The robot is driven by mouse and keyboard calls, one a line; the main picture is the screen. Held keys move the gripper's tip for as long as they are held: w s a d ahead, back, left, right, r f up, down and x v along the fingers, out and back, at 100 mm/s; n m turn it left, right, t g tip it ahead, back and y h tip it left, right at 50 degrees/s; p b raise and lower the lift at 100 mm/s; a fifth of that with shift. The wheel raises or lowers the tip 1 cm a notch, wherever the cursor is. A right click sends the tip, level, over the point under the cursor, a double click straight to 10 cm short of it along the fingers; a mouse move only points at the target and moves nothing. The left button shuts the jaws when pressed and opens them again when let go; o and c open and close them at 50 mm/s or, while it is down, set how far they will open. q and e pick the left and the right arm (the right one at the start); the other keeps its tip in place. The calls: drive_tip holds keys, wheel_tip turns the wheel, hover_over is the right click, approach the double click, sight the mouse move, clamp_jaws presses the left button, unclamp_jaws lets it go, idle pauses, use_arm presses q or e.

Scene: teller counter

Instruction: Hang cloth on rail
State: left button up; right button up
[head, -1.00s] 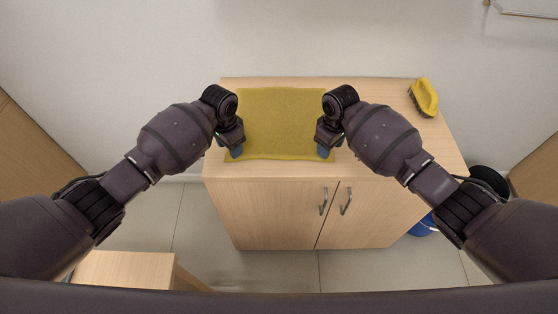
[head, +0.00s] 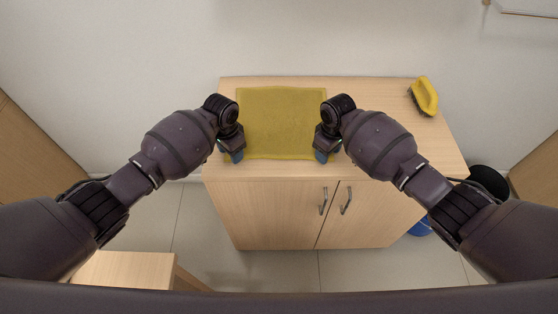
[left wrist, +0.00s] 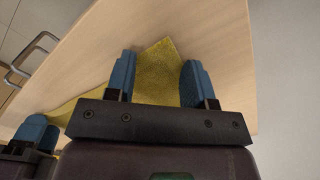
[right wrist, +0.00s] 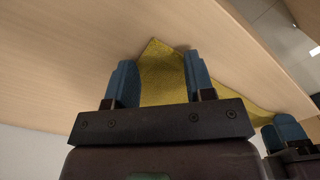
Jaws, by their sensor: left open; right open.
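A yellow cloth (head: 281,122) lies flat on top of the wooden cabinet. My left gripper (head: 233,156) is at its near left corner and my right gripper (head: 322,156) at its near right corner. In the left wrist view the blue fingers (left wrist: 158,80) stand open with a cloth corner (left wrist: 157,70) between them. In the right wrist view the fingers (right wrist: 160,80) are also open, with the other corner (right wrist: 160,70) between them. Part of a rail (head: 525,13) shows on the wall at the top right.
The wooden cabinet (head: 400,150) has bare top to the right of the cloth. A yellow brush (head: 424,97) lies at its far right corner. A dark round object (head: 489,181) and a blue bucket (head: 421,227) stand on the floor at right. A wooden piece (head: 125,268) is at lower left.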

use_arm(q)
drive_tip(key=shift+c, duration=0.3)
use_arm(e)
drive_tip(key=shift+f, duration=0.1)
drive_tip(key=shift+c, duration=0.3)
use_arm(q)
drive_tip(key=shift+f, duration=0.1)
clamp_jaws()
use_arm(e)
drive_tip(key=shift+s, duration=0.1)
clamp_jaws()
drive_tip(key=shift+d, duration=0.1)
use_arm(q)
drive_tip(key=shift+a, duration=0.1)
